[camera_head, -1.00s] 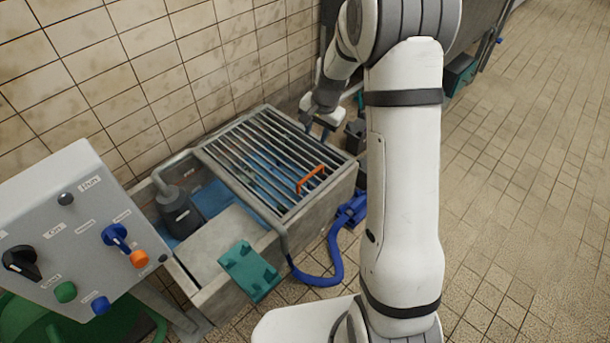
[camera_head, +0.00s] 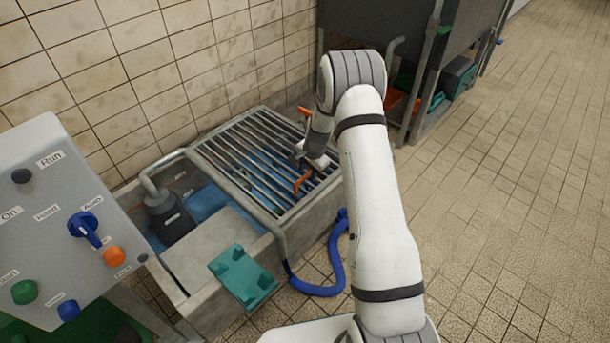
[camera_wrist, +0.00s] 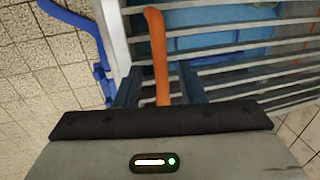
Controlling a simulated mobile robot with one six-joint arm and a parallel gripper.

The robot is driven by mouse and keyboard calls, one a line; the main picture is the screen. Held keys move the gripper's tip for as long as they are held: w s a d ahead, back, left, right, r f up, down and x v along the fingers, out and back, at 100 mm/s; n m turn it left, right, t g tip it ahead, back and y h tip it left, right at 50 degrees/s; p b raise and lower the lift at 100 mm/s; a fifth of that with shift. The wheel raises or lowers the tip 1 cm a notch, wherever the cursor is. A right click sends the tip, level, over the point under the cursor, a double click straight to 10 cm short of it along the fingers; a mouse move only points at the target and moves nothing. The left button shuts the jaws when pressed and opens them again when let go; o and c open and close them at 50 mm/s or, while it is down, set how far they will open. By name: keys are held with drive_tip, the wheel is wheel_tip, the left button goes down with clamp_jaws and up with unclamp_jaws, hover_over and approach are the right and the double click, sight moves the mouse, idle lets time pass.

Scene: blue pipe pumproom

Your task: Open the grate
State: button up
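The grate (camera_head: 243,152) is a frame of grey metal bars lying flat over the concrete basin. An orange handle (camera_head: 301,184) stands near its right side, partly behind my gripper (camera_head: 308,168). In the wrist view my gripper (camera_wrist: 160,88) is open, with one dark finger on each side of the orange handle (camera_wrist: 157,45). Gaps show between the handle and both fingers. The handle's lower end is hidden by the gripper body. The grate bars (camera_wrist: 250,52) run across the wrist view, with blue below them.
A control panel (camera_head: 60,215) with knobs and buttons stands at the left. A dark pump (camera_head: 168,212) sits in the basin's open part. A teal block (camera_head: 243,277) and a blue hose (camera_head: 318,288) are in front. Tiled floor is clear at the right.

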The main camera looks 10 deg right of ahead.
drive_tip(key=shift+f, duration=0.3)
clamp_jaws()
idle(0.4)
